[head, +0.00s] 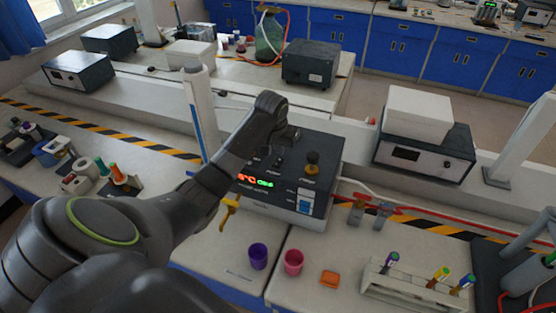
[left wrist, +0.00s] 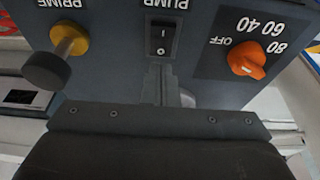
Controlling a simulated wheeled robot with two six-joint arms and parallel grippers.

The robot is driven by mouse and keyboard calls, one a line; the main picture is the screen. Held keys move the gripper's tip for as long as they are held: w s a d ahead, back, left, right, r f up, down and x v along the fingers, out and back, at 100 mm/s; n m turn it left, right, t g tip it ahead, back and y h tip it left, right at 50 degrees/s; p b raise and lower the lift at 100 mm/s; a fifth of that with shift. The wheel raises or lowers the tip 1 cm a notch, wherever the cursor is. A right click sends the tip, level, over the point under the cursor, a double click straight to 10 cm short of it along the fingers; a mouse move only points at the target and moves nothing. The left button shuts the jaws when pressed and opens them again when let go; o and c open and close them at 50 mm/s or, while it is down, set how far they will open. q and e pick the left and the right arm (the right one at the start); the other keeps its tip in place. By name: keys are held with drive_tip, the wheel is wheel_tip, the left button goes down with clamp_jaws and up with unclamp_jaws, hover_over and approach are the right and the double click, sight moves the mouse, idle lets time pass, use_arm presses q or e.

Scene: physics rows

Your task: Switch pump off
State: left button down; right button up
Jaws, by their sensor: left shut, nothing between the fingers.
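The pump unit (head: 262,200) is a dark box on the bench with a red and green display. Its black rocker switch (left wrist: 161,36), under the upside-down word PUMP, has I and O marks; I cannot tell which side is pressed. In the head view the switch (head: 279,163) is small. My left gripper (head: 286,144) is shut and empty over the unit's top. In the left wrist view its fingertips (left wrist: 160,78) point at the switch from just below it in the picture; contact is unclear. My right gripper is not in view.
Beside the switch are a black PRIME knob (left wrist: 48,70) on a yellow base and an orange dial (left wrist: 246,60). Purple (head: 258,257) and pink (head: 293,262) cups and a tube rack (head: 410,292) stand in front. A white tall cylinder (head: 198,110) stands behind my arm.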

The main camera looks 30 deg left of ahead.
sight(279, 159)
use_arm(q)
drive_tip(key=shift+r, duration=2.65)
drive_tip(key=shift+f, duration=0.1)
